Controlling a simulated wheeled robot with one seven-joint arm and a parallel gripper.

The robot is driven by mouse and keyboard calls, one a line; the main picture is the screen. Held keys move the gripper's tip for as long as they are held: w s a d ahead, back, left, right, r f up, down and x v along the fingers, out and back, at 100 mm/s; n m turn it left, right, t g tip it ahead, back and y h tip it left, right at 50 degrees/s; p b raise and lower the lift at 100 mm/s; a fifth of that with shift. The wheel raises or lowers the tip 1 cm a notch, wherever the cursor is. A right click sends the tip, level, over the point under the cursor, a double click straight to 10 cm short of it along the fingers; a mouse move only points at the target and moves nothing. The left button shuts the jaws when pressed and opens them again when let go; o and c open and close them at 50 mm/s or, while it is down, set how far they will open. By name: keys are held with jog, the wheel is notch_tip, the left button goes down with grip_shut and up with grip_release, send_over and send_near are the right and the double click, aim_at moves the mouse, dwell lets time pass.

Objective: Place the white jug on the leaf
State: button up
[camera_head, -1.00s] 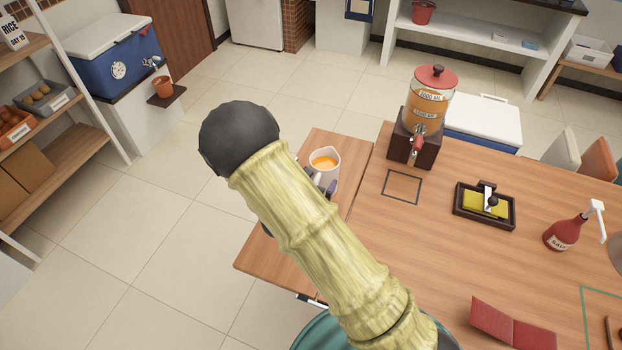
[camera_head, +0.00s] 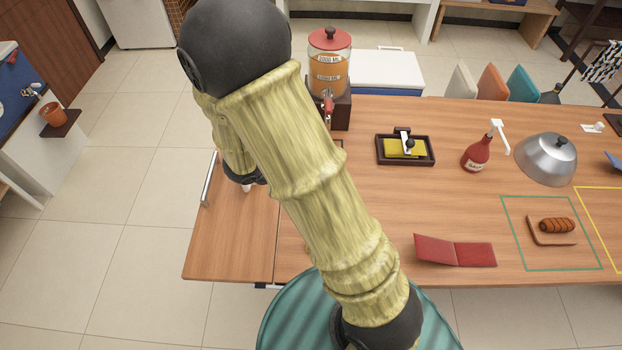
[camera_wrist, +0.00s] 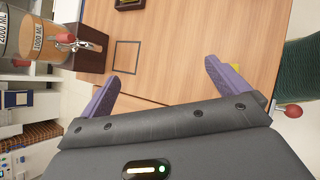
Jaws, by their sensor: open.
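The leaf (camera_head: 225,250) is the wooden flap at the left end of the table, with a metal handle on its outer edge. The white jug is mostly or wholly hidden behind my arm in the head view. A small white patch shows below my wrist over the leaf, but I cannot tell if it is the jug. The jug does not show in the wrist view. My gripper (camera_wrist: 162,72) is open, its two purple fingers wide apart with nothing between them. Bare wood shows beyond the fingertips.
A juice dispenser (camera_head: 328,75) with a red lid stands at the table's back left. A tray with a yellow pad (camera_head: 405,148), a red sauce bottle (camera_head: 476,155), a metal dome (camera_head: 545,160) and a red folder (camera_head: 455,251) lie right. A square outline (camera_wrist: 126,57) beside the dispenser is empty.

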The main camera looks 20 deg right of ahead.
jog(key=s+a+r+m+y, duration=0.1)
jog(key=s+r+m+y, duration=0.6)
jog(key=m, duration=0.9)
jog(key=shift+s+r+m+y, duration=0.35)
jog(key=shift+s+y, duration=0.15)
jog(key=shift+y, duration=0.1)
